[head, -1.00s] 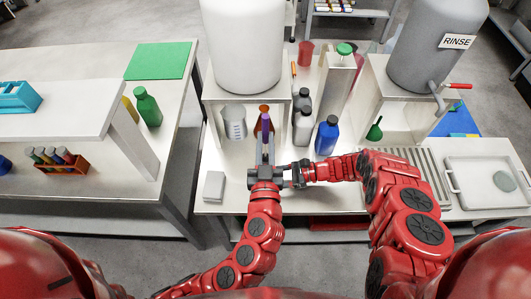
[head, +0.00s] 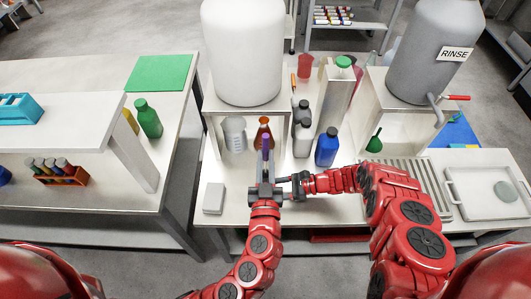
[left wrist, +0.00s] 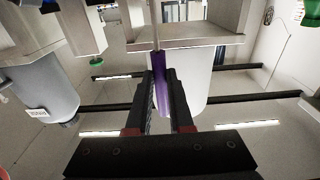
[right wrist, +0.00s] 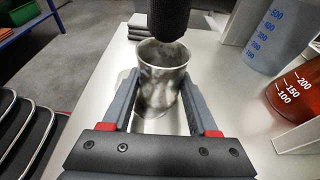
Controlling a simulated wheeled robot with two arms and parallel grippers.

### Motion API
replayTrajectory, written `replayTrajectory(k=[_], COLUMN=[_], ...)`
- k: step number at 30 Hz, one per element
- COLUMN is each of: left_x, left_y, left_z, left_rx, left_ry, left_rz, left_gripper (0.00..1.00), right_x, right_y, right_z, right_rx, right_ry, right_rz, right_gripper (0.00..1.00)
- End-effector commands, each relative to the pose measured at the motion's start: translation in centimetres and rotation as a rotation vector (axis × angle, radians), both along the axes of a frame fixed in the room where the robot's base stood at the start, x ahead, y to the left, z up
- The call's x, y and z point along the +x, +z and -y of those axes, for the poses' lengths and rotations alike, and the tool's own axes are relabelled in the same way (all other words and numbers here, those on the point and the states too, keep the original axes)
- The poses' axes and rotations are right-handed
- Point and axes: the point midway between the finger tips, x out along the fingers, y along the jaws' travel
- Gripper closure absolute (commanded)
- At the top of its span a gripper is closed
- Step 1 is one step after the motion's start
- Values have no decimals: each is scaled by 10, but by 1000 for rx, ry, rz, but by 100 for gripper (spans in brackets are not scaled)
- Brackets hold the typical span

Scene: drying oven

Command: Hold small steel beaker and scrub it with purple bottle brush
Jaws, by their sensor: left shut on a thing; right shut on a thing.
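My left gripper (left wrist: 160,100) is shut on the purple handle of the bottle brush (left wrist: 162,75). The handle also shows in the head view (head: 265,144), pointing up from the left gripper (head: 264,166). My right gripper (right wrist: 160,105) is shut around the small steel beaker (right wrist: 162,85), which stands with its mouth up between the fingers. The dark bristle head of the brush (right wrist: 170,18) hangs over the far side of the beaker's mouth; I cannot tell if its tip is inside. In the head view the beaker is hidden by my grippers.
Behind my grippers stand a brown-orange flask (head: 263,130), a pale measuring beaker (head: 235,135), a blue bottle (head: 327,147) and grey bottles (head: 302,138). A drain rack (head: 425,180) and tray (head: 480,198) are at right.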

Motion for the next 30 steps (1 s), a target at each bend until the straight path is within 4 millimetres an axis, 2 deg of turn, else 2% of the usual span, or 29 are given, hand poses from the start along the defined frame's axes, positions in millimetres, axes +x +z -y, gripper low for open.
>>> replayTrajectory(k=[18, 30], left_x=[0, 0], left_y=[-55, -71], left_z=[0, 0], left_rx=[2, 0], left_ry=[1, 0], left_rz=[-2, 0], left_gripper=[100, 100], right_x=[0, 0], right_y=[0, 0], right_z=[0, 0], right_rx=[0, 0], right_ry=[0, 0], right_rz=[0, 0], right_gripper=[100, 100])
